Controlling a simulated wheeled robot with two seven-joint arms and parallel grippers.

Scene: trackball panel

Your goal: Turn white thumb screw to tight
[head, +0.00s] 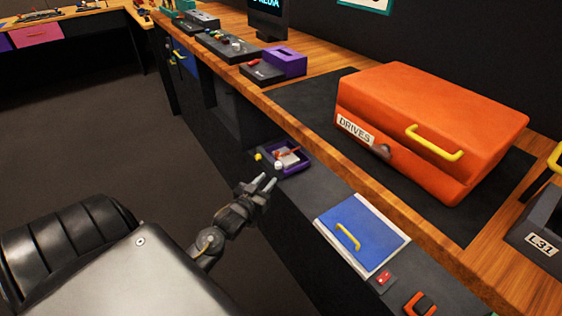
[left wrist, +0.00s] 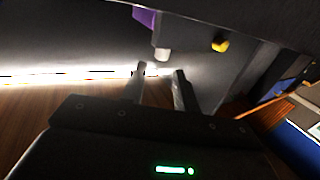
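The white thumb screw (head: 278,167) sticks out at the front of the purple trackball panel (head: 303,170), on the dark cabinet front. It also shows in the left wrist view (left wrist: 162,54), just beyond my fingertips, with a yellow knob (left wrist: 221,43) to its right. My left gripper (head: 267,182) is just below and in front of the screw in the head view. In the left wrist view its two fingers (left wrist: 160,73) stand apart with nothing between them, and the screw appears apart from them. Whether the screw is tight cannot be seen. My right gripper is not in view.
A blue panel with a yellow handle (head: 352,238) and a red switch (head: 384,279) lie to the right along the cabinet. An orange case (head: 430,110) marked DRIVES stands on the wooden counter above. The floor (head: 110,130) at the left is clear.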

